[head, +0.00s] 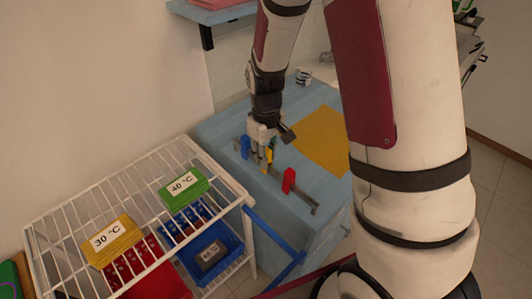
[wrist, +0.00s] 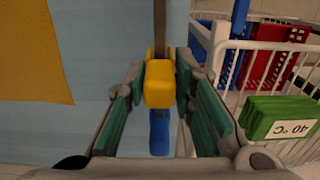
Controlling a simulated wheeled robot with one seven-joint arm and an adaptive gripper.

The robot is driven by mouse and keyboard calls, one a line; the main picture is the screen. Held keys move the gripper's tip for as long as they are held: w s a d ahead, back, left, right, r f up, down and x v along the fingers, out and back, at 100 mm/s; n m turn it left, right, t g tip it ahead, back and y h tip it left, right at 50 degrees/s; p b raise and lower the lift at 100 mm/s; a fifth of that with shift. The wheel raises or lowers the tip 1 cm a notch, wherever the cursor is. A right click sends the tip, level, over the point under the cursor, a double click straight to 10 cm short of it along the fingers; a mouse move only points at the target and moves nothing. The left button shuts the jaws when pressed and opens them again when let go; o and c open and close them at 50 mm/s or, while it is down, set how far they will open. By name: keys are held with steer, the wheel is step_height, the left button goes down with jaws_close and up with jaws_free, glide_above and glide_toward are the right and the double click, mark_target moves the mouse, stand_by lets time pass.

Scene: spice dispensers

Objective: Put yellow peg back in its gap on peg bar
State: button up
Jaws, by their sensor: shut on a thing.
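The yellow peg (wrist: 159,84) is between the fingers of my gripper (wrist: 160,90) in the wrist view. In the head view it shows as a small yellow patch (head: 269,155) at the fingertips of my gripper (head: 264,160). My gripper is shut on it. The peg bar (head: 304,201) lies on the light blue table, and part of it shows as a dark strip in the wrist view (wrist: 160,28). The blue peg (head: 245,147) is at its left end, and the red peg (head: 289,180) is to the right. The yellow peg lines up over the bar; whether it is seated is hidden.
A white wire rack (head: 120,190) stands left of the table, with a green 40 °C block (head: 183,188) and a yellow 30 °C block (head: 111,240) on top. A blue bin is below. A flat yellow mat (head: 322,140) lies on the table behind the bar.

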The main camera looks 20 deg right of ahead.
steer(key=shift+f, duration=0.65)
steer(key=o, duration=0.9)
steer(key=shift+r+p, duration=1.9)
steer(key=shift+r, duration=2.65)
steer(key=shift+r, duration=0.35)
steer(key=s+r+m+t, duration=0.1)
steer(key=s+r+t, duration=0.1)
steer(key=s+r, duration=0.5)
steer(key=s+r+m+t, duration=0.1)
steer(key=s+r+m, duration=0.1)
steer(key=s+r, duration=0.5)
steer(key=s+r+m+t, duration=0.1)
steer(key=s+r+t, duration=0.1)
steer(key=s+r, duration=0.6)
steer(key=shift+r+t, duration=0.3)
steer(key=shift+r, duration=0.1)
